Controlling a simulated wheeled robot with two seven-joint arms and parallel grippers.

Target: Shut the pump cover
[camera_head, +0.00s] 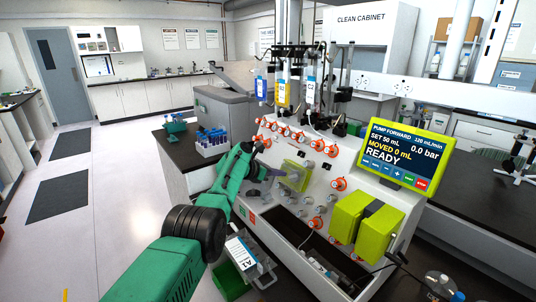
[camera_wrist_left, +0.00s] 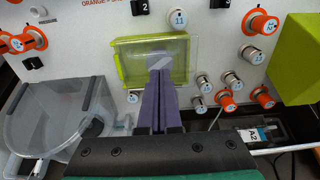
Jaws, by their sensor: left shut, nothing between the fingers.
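The pump cover (camera_head: 296,176), a clear panel with a yellow-green edge, is on the sloped white front panel of the machine (camera_head: 318,155). In the left wrist view the cover (camera_wrist_left: 132,62) lies beyond my fingers, its green edge along the left and bottom. It looks close to flat against the panel, but I cannot tell whether it is fully shut. My left gripper (camera_head: 278,172) is shut and empty, its purple fingers (camera_wrist_left: 159,66) pointing at the cover's middle. The tips overlap the cover in view; contact is unclear. They hide part of the cover. My right gripper is not in view.
Orange-ringed knobs (camera_head: 341,184) and small grey ports surround the cover. A yellow-green block (camera_head: 345,215) stands to its right, below a screen (camera_head: 403,155) reading READY. A clear curved plastic part (camera_wrist_left: 42,120) is at lower left in the wrist view. Bags (camera_head: 283,93) hang above.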

